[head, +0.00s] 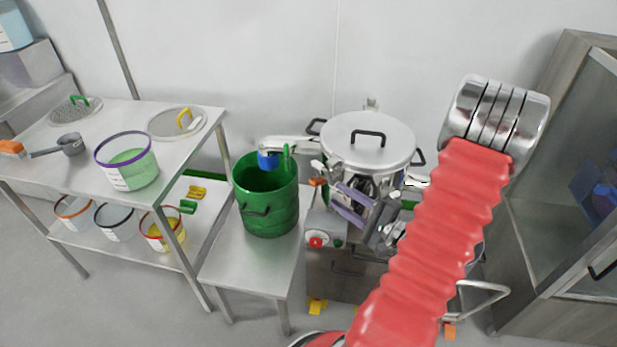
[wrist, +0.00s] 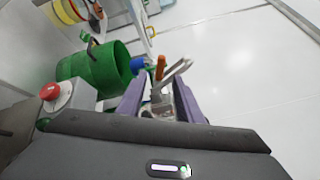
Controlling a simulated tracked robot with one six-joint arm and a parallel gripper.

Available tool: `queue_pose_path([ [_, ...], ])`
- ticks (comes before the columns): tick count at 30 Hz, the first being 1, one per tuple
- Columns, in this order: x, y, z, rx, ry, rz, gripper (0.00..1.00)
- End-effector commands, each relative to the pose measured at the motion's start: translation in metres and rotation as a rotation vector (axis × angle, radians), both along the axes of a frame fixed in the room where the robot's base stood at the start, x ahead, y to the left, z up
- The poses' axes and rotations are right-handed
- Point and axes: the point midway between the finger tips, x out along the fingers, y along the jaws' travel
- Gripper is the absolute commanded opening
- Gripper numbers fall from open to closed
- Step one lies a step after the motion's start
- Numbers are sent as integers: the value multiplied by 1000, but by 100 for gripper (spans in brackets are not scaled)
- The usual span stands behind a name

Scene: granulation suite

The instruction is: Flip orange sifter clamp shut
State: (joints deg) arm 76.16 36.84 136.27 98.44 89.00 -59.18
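The orange sifter clamp (head: 317,181) sits low on the left side of the steel sifter (head: 368,150), small in the head view. In the wrist view its orange handle (wrist: 160,67) sticks up beyond the fingertips, beside silver metal parts. My gripper (head: 338,198) has purple fingers and points left at the sifter's side. In the wrist view my gripper (wrist: 158,98) has its fingers apart, with metal clamp parts seen between them. I cannot tell whether the fingers touch anything. The clamp's lower part is partly hidden.
A green bucket (head: 266,205) stands left under the sifter's blue-ended spout (head: 268,160). A control box with a red button (head: 317,239) is below my gripper. A steel table (head: 190,165) with pans is at left; a glass-fronted cabinet (head: 562,190) is at right.

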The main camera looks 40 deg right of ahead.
Motion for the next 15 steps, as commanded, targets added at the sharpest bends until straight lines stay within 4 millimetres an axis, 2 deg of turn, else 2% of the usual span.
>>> queue_pose_path([
  [15,60,7,0,0,1,4,33],
])
